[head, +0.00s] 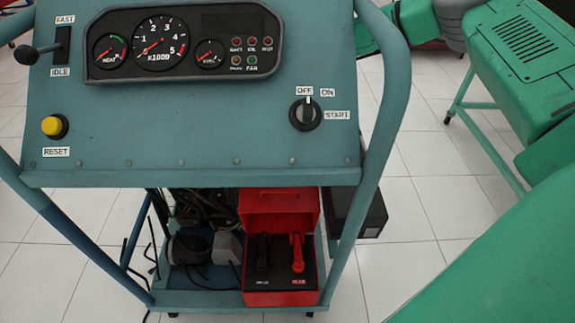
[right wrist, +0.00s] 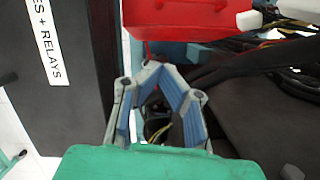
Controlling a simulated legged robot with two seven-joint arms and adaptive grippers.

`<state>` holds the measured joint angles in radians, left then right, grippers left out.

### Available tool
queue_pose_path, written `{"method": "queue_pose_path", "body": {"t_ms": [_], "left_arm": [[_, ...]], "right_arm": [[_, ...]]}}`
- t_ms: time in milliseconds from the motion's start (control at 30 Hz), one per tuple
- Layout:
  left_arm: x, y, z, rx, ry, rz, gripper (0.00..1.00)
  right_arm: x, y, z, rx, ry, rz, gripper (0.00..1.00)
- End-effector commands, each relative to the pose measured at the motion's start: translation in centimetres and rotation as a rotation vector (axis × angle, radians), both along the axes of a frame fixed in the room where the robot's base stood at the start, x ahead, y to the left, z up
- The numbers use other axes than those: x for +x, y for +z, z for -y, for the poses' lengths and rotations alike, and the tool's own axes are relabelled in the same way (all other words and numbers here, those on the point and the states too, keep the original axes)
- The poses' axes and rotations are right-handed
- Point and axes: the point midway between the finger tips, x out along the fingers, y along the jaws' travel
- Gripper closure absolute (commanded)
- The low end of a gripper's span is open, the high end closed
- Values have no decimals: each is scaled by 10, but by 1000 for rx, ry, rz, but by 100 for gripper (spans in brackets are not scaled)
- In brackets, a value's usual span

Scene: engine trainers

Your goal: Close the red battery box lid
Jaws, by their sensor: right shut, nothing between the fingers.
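The red battery box (head: 280,298) sits on the lower shelf of the engine trainer in the head view. Its red lid (head: 278,208) stands open and raised at the back. A black terminal clamp (head: 262,255) and a red terminal clamp (head: 297,254) show on the dark battery top. In the right wrist view my right gripper (right wrist: 158,74) is shut and empty. Its fingertips point towards a red part (right wrist: 185,18) at the top, which looks like part of the battery box; I cannot tell whether they touch it. My left gripper is in neither view.
The trainer's control panel (head: 230,130) overhangs the shelf. A black box stands right of the battery box (head: 372,214); a box labelled relays fills the left of the right wrist view (right wrist: 65,90). Cables (head: 200,207) lie left. A green unit (head: 520,60) stands at the upper right.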

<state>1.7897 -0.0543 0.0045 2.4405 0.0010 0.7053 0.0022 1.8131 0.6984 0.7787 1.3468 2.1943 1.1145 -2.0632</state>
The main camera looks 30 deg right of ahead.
Motion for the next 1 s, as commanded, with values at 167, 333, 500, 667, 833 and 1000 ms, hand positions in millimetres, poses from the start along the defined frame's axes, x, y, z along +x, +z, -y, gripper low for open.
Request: {"method": "queue_pose_path", "body": {"t_ms": [167,333,500,667,833,1000], "left_arm": [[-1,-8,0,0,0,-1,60],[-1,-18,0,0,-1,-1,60],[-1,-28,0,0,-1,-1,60],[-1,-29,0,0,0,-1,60],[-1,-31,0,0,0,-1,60],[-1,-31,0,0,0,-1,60]], "right_arm": [[-6,-25,-1,5,-7,-9,100],[-12,-61,-8,2,-4,-9,100],[-19,-95,-16,-1,-4,-8,100],[-34,-94,-32,-2,-1,-4,100],[-45,-96,-40,2,-3,-3,100],[-48,-96,-41,2,-5,-3,100]]}}
